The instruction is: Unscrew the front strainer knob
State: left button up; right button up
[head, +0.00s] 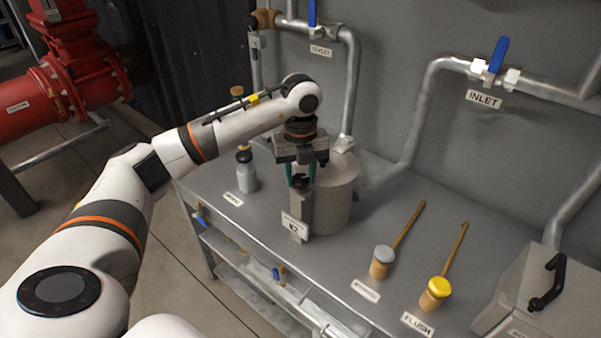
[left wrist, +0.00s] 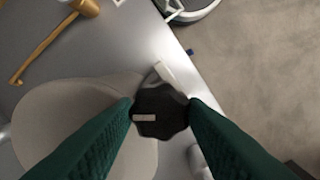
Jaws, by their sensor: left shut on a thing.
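The front strainer knob (left wrist: 160,111) is black and lobed, with a pale bar mark on its top. In the left wrist view it sits between the green fingers of my left gripper (left wrist: 160,108), which is shut on it. In the head view the knob (head: 300,181) is partly hidden under my left gripper (head: 300,172). It stands on top of a narrow grey post joined to the front of the grey strainer body (head: 335,197), which carries a label reading 2. My right gripper is not in view.
A grey box (head: 545,285) with a black handle is at far right. Pipes run behind.

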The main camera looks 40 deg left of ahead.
aim_at(300, 178)
pick_arm(q)
jog(key=shift+w+r, duration=0.1)
dwell(0.3)
jog(key=o, duration=1)
notch_tip(300, 178, up, 12)
